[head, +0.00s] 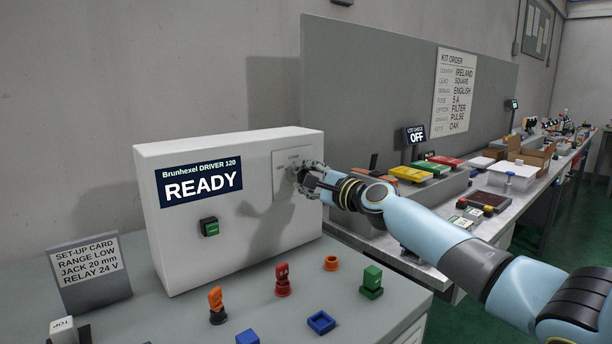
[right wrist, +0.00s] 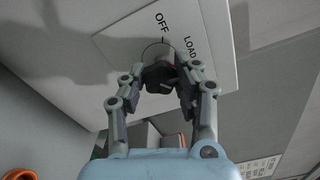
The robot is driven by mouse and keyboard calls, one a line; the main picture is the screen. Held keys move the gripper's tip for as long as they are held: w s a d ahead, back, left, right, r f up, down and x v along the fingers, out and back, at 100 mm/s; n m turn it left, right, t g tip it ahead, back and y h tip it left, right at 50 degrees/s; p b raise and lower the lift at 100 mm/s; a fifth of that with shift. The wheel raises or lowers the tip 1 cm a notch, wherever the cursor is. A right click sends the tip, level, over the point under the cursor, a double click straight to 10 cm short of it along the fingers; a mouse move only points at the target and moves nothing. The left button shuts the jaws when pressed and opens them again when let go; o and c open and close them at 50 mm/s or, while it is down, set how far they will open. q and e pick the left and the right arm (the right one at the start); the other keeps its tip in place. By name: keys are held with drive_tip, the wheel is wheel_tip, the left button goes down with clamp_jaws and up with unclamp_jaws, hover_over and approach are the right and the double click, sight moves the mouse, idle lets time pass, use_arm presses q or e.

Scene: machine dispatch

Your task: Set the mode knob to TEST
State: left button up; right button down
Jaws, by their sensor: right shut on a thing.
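The white machine (head: 155,165) stands on the table with a screen (head: 201,182) reading "Brunhexel DRIVER 120 READY". The knob's pale label plate (head: 283,158) is at the right of its front. In the right wrist view the dark mode knob (right wrist: 158,77) sits below the printed words OFF and LOAD; a TEST label is not readable. My right gripper (head: 305,178) is at the plate, its fingers shut on the knob from both sides. It also shows in the right wrist view (right wrist: 168,82). The fingers partly hide the knob, and I cannot tell its setting. My left gripper is out of view.
A green button (head: 209,227) is on the machine's front. A set-up card (head: 88,272) stands at the left. Loose orange, red, green and blue parts lie on the table before the machine. A side bench (head: 508,205) with coloured blocks is at the right.

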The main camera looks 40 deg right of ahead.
drive_tip(key=shift+m, duration=1)
drive_tip(key=shift+f, duration=0.1)
drive_tip(key=c, duration=0.9)
unclamp_jaws()
drive_tip(key=shift+c, duration=0.2)
drive_tip(key=s, duration=0.7)
drive_tip(key=shift+s+d, duration=0.25)
drive_tip(key=shift+d, duration=0.05)
